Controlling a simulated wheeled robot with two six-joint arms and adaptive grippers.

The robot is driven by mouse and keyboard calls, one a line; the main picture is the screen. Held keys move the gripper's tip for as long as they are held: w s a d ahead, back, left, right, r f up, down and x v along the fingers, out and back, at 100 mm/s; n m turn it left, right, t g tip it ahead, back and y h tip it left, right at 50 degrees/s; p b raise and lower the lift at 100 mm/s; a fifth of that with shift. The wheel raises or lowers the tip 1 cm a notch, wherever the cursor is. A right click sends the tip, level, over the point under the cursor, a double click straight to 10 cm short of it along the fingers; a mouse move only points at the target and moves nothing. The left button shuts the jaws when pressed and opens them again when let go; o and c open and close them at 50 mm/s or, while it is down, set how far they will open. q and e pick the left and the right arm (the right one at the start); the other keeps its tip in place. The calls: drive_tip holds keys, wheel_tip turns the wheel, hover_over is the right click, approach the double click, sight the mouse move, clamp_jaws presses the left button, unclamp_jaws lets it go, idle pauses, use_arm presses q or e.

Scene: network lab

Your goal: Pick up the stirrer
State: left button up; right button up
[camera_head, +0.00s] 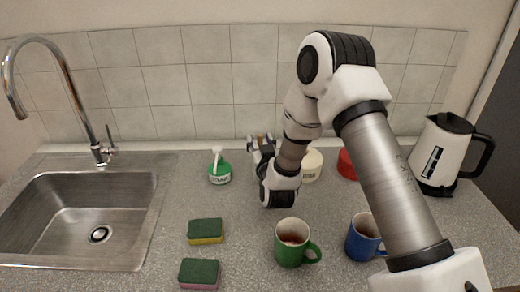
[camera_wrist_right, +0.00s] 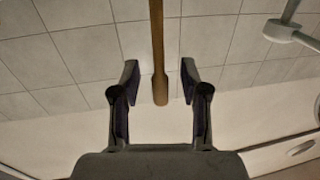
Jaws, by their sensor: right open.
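The stirrer, a thin wooden stick with a wider rounded end (camera_wrist_right: 160,88), stands between the two fingers of my right gripper (camera_wrist_right: 160,78) in the wrist view. The fingers are open, with a gap on each side of the stick. In the head view, my right gripper (camera_head: 261,146) is at the back of the counter near the tiled wall. A small brown bit of the stirrer seems to show there at the fingertips; most of it is hidden. My left gripper is not in view.
A green bottle (camera_head: 219,170) stands left of the gripper. A cream container (camera_head: 312,166) and a red one (camera_head: 347,164) are partly behind my arm. A green mug (camera_head: 289,250), blue mug (camera_head: 357,243), two sponges (camera_head: 205,228), a kettle (camera_head: 437,160) and a sink (camera_head: 70,185) surround it.

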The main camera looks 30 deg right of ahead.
drive_tip(key=shift+s, duration=0.1)
clamp_jaws()
